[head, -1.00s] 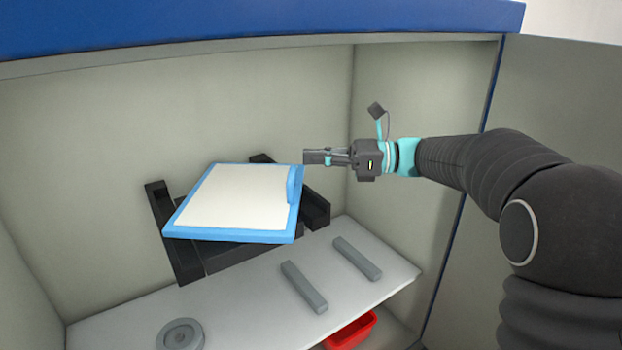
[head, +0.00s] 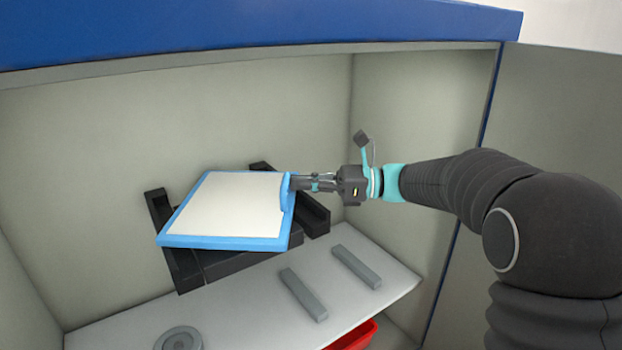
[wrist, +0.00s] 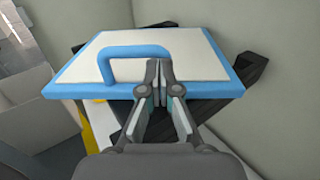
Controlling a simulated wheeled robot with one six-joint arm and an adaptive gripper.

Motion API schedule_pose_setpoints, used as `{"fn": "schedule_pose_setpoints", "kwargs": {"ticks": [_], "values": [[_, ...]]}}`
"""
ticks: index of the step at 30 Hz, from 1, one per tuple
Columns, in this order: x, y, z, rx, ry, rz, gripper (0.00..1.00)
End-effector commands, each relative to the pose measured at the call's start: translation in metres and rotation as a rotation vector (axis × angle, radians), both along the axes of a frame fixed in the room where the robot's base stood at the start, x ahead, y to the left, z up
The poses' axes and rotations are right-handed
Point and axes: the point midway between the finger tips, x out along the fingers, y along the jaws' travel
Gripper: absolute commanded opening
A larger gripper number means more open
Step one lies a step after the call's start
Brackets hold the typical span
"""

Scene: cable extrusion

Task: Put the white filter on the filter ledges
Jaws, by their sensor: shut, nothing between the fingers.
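The white filter (head: 225,205) has a blue frame and a blue loop handle (head: 287,193) on its right edge. It lies tilted and a little skewed over the black filter ledges (head: 315,213) inside the cabinet. Its left edge overlaps the left ledge (head: 166,225). My gripper (head: 297,183) is shut and empty at the handle side of the filter. In the wrist view my closed fingers (wrist: 158,75) sit beside the right leg of the handle (wrist: 135,52), over the filter's near edge. I cannot tell whether they touch it.
A grey shelf (head: 250,312) below holds two grey bars (head: 303,294) (head: 356,266) and a round grey disc (head: 178,339). A red bin (head: 355,336) shows under the shelf. The cabinet walls are close behind and to the right.

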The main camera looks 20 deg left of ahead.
Motion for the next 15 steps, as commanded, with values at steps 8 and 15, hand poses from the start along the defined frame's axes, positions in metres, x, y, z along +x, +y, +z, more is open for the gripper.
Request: {"fn": "schedule_pose_setpoints", "kwargs": {"ticks": [8, 15], "values": [[-0.0033, 0.0106, 0.0, -0.001, 0.001, 0.001, 0.0], [-0.0033, 0.0106, 0.0, -0.001, 0.001, 0.001, 0.0]]}}
